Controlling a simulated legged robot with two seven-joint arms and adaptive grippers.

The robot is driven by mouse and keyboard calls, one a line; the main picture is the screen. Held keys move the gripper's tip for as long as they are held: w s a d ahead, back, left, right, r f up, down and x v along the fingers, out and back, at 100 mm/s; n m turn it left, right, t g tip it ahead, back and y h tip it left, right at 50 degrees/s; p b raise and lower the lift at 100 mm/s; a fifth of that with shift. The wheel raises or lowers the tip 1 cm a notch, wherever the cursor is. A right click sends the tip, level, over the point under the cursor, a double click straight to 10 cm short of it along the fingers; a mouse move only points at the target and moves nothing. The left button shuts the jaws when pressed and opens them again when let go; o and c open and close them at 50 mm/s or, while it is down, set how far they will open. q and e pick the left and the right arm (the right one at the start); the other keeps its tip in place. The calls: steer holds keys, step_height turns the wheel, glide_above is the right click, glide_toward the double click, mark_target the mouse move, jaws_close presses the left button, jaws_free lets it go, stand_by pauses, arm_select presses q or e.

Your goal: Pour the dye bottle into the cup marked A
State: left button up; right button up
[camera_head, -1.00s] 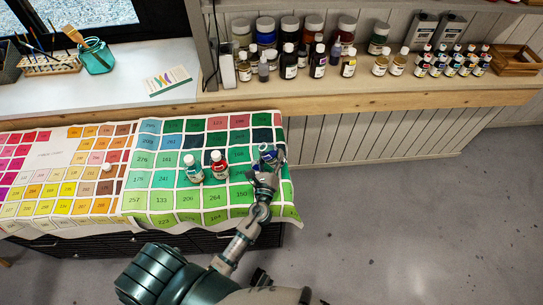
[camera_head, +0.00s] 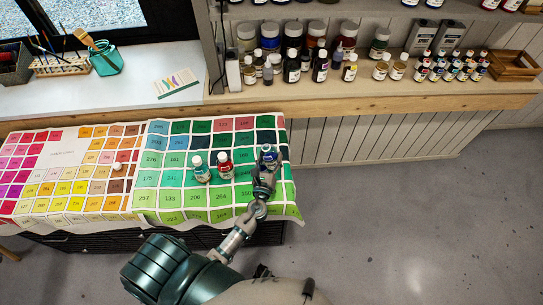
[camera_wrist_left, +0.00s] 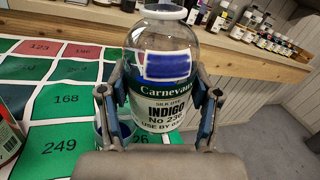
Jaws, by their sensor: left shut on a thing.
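My left gripper (camera_head: 266,168) is shut on the indigo dye bottle (camera_head: 269,152) near the right side of the colour-chart cloth. In the left wrist view the bottle (camera_wrist_left: 165,90) is clear with dark blue dye, a white cap and an "INDIGO" label. It stands close to upright between the two fingers (camera_wrist_left: 160,110). I cannot tell whether it touches the cloth. A small round rim with blue inside (camera_wrist_left: 122,131) shows partly behind the left finger; I cannot tell what it is. No mark A is readable. My right gripper is not in view.
A teal bottle (camera_head: 201,170) and a red bottle (camera_head: 224,166) stand left of the gripper on the chart cloth (camera_head: 170,200). A small white object (camera_head: 117,167) lies farther left. A shelf (camera_head: 350,92) with many bottles runs behind. Open floor (camera_head: 400,220) lies right.

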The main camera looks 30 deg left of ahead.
arm_select(q)
steer(key=shift+s+a+r+m+p, duration=0.2)
steer(key=shift+a+m+p, duration=0.25)
steer(key=shift+m+p, duration=0.5)
steer(key=shift+s+a+p, duration=0.1)
steer(key=shift+a+p, duration=0.05)
steer(key=shift+p, duration=0.35)
steer(key=shift+s+a+f+m+g+p, duration=0.15)
steer(key=shift+a+f+m+g+p, duration=0.15)
steer(key=shift+m+p, duration=0.25)
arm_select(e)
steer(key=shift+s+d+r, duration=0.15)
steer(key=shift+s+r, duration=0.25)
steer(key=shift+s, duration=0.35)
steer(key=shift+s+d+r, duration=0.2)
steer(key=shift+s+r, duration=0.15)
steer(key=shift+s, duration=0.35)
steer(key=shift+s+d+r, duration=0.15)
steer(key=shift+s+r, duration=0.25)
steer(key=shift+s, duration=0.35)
